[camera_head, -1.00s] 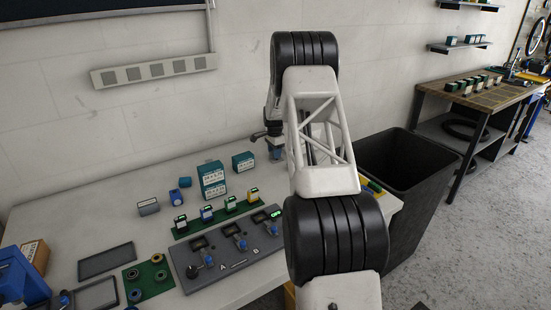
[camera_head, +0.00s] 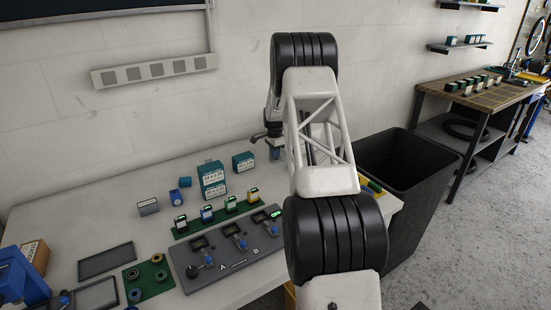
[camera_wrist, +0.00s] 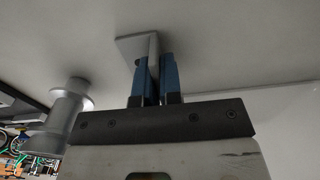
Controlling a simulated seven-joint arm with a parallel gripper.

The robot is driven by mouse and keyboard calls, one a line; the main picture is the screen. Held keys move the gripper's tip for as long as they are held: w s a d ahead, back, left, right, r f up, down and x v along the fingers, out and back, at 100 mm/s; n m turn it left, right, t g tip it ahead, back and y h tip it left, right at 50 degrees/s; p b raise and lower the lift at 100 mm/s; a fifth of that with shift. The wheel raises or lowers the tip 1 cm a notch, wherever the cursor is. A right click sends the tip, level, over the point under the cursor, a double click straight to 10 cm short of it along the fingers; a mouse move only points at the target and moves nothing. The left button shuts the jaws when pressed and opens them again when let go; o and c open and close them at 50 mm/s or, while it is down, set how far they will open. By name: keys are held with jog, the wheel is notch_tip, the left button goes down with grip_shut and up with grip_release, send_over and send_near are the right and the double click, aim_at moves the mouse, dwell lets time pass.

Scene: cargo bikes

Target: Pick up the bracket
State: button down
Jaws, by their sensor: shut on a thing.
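My gripper (camera_wrist: 155,82) shows in the wrist view with two blue fingers. It is shut on the bracket (camera_wrist: 129,45), a light grey piece with a flat plate and an upright flange between the fingers. The plate extends to the left of the fingers. It lies close to a pale grey surface, and I cannot tell whether it touches it. In the head view my arm fills the middle, and neither the gripper nor the bracket can be made out.
A white table (camera_head: 120,220) carries a grey panel with knobs (camera_head: 228,247), teal boxes (camera_head: 212,180) and empty dark trays (camera_head: 106,261). A black bin (camera_head: 405,190) stands right of the table. A grey cylinder (camera_wrist: 70,108) is left of my gripper in the wrist view.

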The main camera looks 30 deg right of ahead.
jog(key=shift+r, duration=0.15)
jog(key=shift+r, duration=1.55)
jog(key=shift+s+a+r, duration=0.1)
jog(key=shift+s+a, duration=0.05)
jog(key=shift+s, duration=0.1)
jog(key=s+a, duration=0.2)
jog(key=s, duration=0.2)
jog(key=s+a+r, duration=0.1)
jog(key=s+a, duration=0.1)
jog(key=s, duration=0.3)
jog(key=s+a, duration=0.2)
jog(key=s, duration=0.3)
jog(key=shift+a+r, duration=0.2)
jog(key=shift+a, duration=0.1)
